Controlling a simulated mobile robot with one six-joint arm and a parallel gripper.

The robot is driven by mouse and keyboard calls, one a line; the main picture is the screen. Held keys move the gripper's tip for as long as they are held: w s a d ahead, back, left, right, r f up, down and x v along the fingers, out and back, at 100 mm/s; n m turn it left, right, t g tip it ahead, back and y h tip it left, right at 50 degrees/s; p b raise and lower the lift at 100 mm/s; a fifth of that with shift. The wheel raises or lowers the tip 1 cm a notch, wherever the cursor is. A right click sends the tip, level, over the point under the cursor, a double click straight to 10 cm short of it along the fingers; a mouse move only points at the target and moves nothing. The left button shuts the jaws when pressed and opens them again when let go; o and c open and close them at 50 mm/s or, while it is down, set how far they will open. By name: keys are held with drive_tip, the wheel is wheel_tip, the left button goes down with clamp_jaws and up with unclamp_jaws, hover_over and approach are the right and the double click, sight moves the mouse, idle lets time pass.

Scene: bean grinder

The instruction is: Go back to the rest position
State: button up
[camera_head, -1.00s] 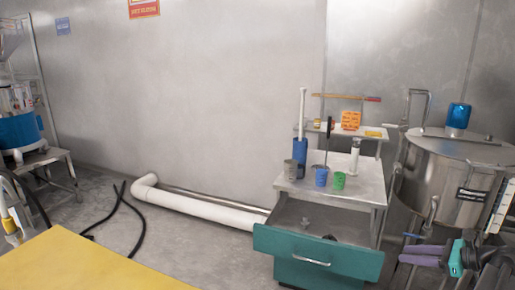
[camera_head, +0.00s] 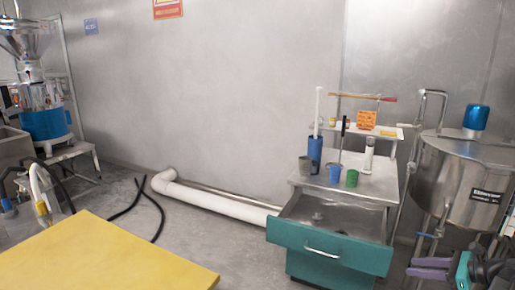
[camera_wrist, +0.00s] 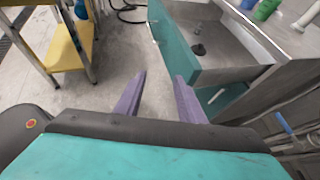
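My gripper (camera_head: 416,267) is at the lower right of the head view, in front of the steel tank and right of the open drawer. In the wrist view my gripper (camera_wrist: 161,76) shows two purple fingers spread apart, with only floor between them. It is open and empty. The teal drawer (camera_head: 328,249) stands pulled out of the small cabinet, and its front also shows in the wrist view (camera_wrist: 172,42).
Cups, a blue cylinder (camera_head: 315,150) and a white-capped tube (camera_head: 369,155) stand on the cabinet top (camera_head: 376,184). A steel tank (camera_head: 465,185) is at the right. A yellow table (camera_head: 110,255) is at the front left.

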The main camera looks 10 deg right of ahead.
drive_tip(key=w+a+f+n+g+y+b, duration=0.1)
drive_tip(key=w+a+f+n+g, duration=0.15)
drive_tip(key=a+f, duration=0.55)
drive_tip(key=w+a+f+n+g+b, duration=0.1)
drive_tip(key=w+a+f+n+g, duration=0.2)
drive_tip(key=a+f, duration=0.5)
drive_tip(key=s+a+f+n+g+h+b, duration=0.15)
drive_tip(key=a+f+n, duration=0.25)
drive_tip(key=a+f, duration=0.65)
drive_tip(key=s+a+f+n+g+y+b, duration=0.1)
drive_tip(key=a+f+n+g+b, duration=0.15)
drive_tip(key=a+f+n, duration=0.75)
drive_tip(key=s+a+f+n+g+h+b, duration=0.25)
drive_tip(key=s+a+f+n, duration=0.3)
drive_tip(key=s+f, duration=0.4)
drive_tip(key=s+a+f+n+g+h+b, duration=0.1)
drive_tip(key=s+a+f+n+g+h, duration=0.25)
drive_tip(key=s+a+f, duration=0.45)
wheel_tip(320, 180, up, 11)
drive_tip(key=s+d+n+p, duration=0.1)
drive_tip(key=s+p, duration=0.1)
drive_tip(key=p, duration=1.1)
drive_tip(key=shift+s+d+g+h+p, duration=0.15)
drive_tip(key=shift+s+g+h+p, duration=0.15)
drive_tip(key=shift+s+g+h, duration=0.1)
